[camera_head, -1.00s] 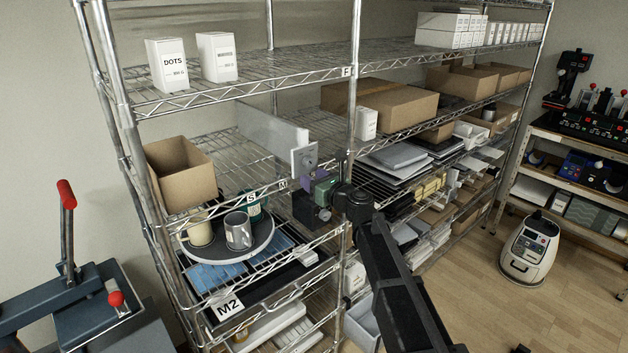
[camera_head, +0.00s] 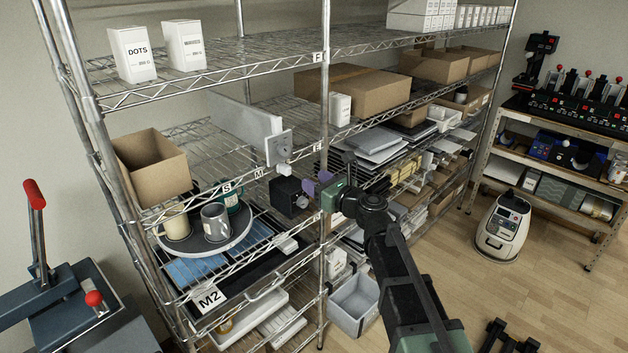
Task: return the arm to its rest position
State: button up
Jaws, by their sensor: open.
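My gripper (camera_head: 291,197) is at the end of my black and green arm, in front of the shelf rack near its middle post. A black block and purple and green parts show at the wrist. The fingers are small and hard to make out, and I see nothing held in them. To its left, a round grey tray (camera_head: 190,248) on the rack carries a grey mug (camera_head: 215,222), a cream mug (camera_head: 176,224) and a dark green mug (camera_head: 231,197). The gripper is apart from these mugs.
The wire shelf rack (camera_head: 323,170) stands close around my gripper. An open cardboard box (camera_head: 153,167) sits left of it. A grey bin (camera_head: 354,304) is low beside the arm. A lever press (camera_head: 75,305) stands at left.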

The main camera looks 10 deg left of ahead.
jog(key=s+d+f+n+g+h+b, duration=0.15)
jog(key=s+f+n+g, duration=0.35)
jog(key=n, duration=0.5)
jog(key=s+d+f+n+g+h, duration=0.3)
jog(key=s+f+n, duration=0.4)
jog(key=n, duration=0.2)
jog(key=s+d+f+n+g+h+b, duration=0.1)
jog(key=s+d+f+n+h+b, duration=0.2)
jog(key=d, duration=0.8)
jog(key=s+d+f+n+g+h+b, duration=0.1)
jog(key=s+d+f+n+h+b, duration=0.1)
jog(key=s+d+f+h, duration=0.5)
jog(key=s+d+f+n, duration=0.1)
jog(key=s+d+f, duration=0.1)
jog(key=d, duration=0.3)
jog(key=shift+f+g+b, duration=0.25)
jog(key=shift+g+b, duration=0.15)
